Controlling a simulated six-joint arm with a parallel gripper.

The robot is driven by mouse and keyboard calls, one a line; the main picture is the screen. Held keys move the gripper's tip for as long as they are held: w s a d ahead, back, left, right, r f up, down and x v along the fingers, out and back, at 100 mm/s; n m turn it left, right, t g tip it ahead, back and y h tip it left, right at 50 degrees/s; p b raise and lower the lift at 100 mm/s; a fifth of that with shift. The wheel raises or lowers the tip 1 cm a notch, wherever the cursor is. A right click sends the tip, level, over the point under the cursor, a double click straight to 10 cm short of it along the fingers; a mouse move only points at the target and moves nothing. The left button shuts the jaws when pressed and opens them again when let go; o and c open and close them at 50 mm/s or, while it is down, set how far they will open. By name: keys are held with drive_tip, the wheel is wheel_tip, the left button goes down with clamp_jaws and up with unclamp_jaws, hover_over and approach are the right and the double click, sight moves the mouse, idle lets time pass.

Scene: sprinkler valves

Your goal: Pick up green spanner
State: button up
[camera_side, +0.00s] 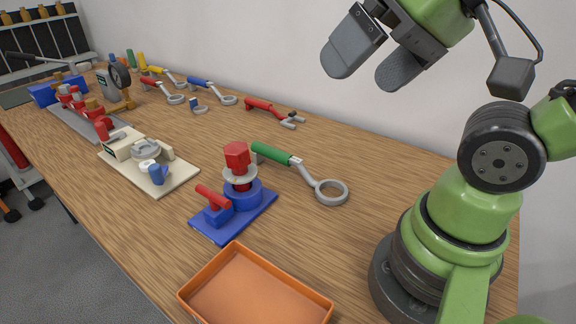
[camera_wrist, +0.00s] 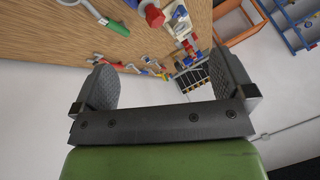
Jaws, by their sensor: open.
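The green spanner lies flat on the wooden table in the side view. Its green handle (camera_side: 272,153) points toward the back left and its grey ring end lies at the front right, beside the blue valve block. My gripper (camera_side: 372,65) is open and empty, high above the table and up and to the right of the spanner. In the wrist view my two dark fingers (camera_wrist: 165,88) stand wide apart with nothing between them.
A blue block with a red valve (camera_side: 236,158) stands left of the spanner. An orange tray (camera_side: 254,300) sits in front. Red pliers (camera_side: 262,106) and several other spanners lie along the wall. A cream fixture (camera_side: 170,178) stands farther left. The table right of the ring is clear.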

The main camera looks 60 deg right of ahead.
drive_tip(key=shift+c, duration=0.5)
drive_tip(key=c, duration=0.7)
drive_tip(key=shift+o, duration=0.2)
